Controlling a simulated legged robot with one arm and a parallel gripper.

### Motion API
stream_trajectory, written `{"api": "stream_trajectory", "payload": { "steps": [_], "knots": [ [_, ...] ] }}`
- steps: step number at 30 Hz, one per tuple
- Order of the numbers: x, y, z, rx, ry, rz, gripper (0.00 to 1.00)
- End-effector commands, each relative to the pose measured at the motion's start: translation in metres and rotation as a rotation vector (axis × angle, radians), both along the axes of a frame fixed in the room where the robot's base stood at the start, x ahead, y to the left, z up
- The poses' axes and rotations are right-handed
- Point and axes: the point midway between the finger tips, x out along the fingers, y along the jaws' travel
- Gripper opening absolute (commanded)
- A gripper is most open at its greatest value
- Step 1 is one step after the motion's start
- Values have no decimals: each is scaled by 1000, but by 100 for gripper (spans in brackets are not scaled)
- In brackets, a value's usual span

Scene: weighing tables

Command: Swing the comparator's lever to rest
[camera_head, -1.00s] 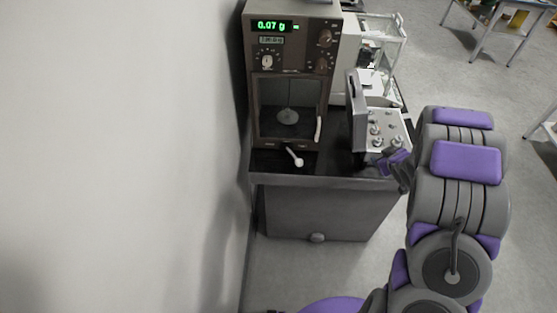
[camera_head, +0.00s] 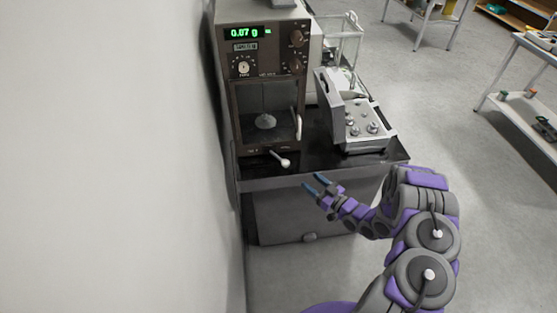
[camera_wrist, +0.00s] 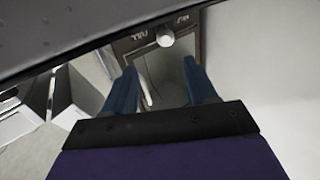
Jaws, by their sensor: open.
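The comparator (camera_head: 262,85) is a brown cabinet with a lit green readout, knobs and a glass-fronted chamber with a round pan inside. Its lever (camera_head: 280,159) sticks out from the base at the front and ends in a white knob. The knob also shows in the wrist view (camera_wrist: 165,38), beyond the fingers and near the top. My gripper (camera_head: 314,184) has blue fingers and is open and empty. It is in front of the table's front edge, right of and nearer than the lever knob, apart from it. In the wrist view, the fingers (camera_wrist: 162,88) are spread.
The black table top (camera_head: 325,155) carries an open grey case of weights (camera_head: 362,128) right of the comparator. A glass-sided balance (camera_head: 338,45) stands behind it. A white wall (camera_head: 100,150) runs close on the left. Grey floor is open to the right, with other tables (camera_head: 520,100) farther off.

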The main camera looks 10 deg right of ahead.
Motion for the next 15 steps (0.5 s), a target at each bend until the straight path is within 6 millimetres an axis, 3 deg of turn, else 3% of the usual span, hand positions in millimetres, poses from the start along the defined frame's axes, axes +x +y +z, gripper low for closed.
{"api": "stream_trajectory", "payload": {
  "steps": [9,15],
  "knots": [
    [43,43,1,-13,-2,9,57],
    [75,59,0,-6,0,6,57]
  ]
}}
